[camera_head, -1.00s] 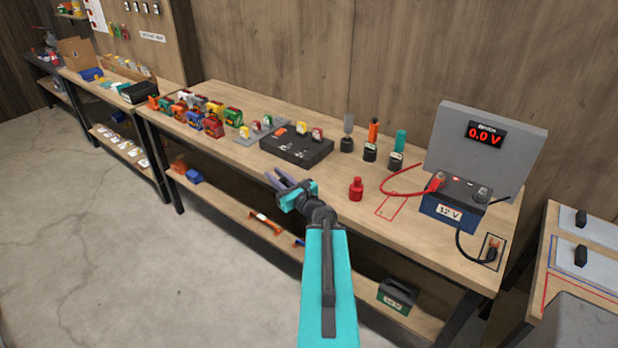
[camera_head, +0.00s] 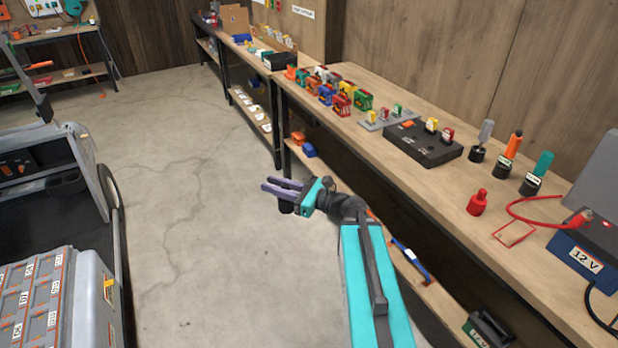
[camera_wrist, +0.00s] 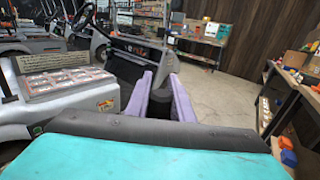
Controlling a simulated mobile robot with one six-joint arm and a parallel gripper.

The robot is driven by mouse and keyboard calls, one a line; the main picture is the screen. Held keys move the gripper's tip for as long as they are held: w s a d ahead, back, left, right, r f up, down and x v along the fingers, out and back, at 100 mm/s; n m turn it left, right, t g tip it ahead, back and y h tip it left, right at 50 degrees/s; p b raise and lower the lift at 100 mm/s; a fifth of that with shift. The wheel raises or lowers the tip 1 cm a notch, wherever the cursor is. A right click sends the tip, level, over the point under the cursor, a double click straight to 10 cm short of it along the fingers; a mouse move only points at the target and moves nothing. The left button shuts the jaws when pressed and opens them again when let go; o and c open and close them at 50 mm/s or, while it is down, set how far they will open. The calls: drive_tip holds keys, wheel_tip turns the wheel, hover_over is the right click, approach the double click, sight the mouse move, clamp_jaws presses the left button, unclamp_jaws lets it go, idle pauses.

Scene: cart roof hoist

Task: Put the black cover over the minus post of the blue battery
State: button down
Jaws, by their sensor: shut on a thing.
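My gripper (camera_head: 284,188) has purple fingers and is out over the open floor, left of the workbench. It is shut on a small dark piece, which looks like the black cover (camera_head: 286,207), hanging just below the fingers. The dark piece also shows between the fingers in the wrist view (camera_wrist: 160,104); its shape is mostly hidden. The blue battery (camera_head: 570,246), labelled 12 V, stands on the workbench at the right edge of the head view, partly cut off. Its minus post is out of view.
On the workbench (camera_head: 520,225) stand a red cover (camera_head: 477,203), a red cable (camera_head: 535,200), several tool holders and a black box (camera_head: 420,143). A cart (camera_head: 60,180) is at the left. Bare floor (camera_head: 200,230) lies between.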

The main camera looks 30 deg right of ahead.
drive_tip(key=s+a+f+n+g+y+b, duration=0.1)
drive_tip(key=a+f+n+g+y, duration=0.1)
drive_tip(key=a, duration=0.9)
drive_tip(key=shift+s+a+n+g+y, duration=0.15)
drive_tip(key=shift+s+n+g+y, duration=0.05)
drive_tip(key=shift+n+g+y, duration=0.6)
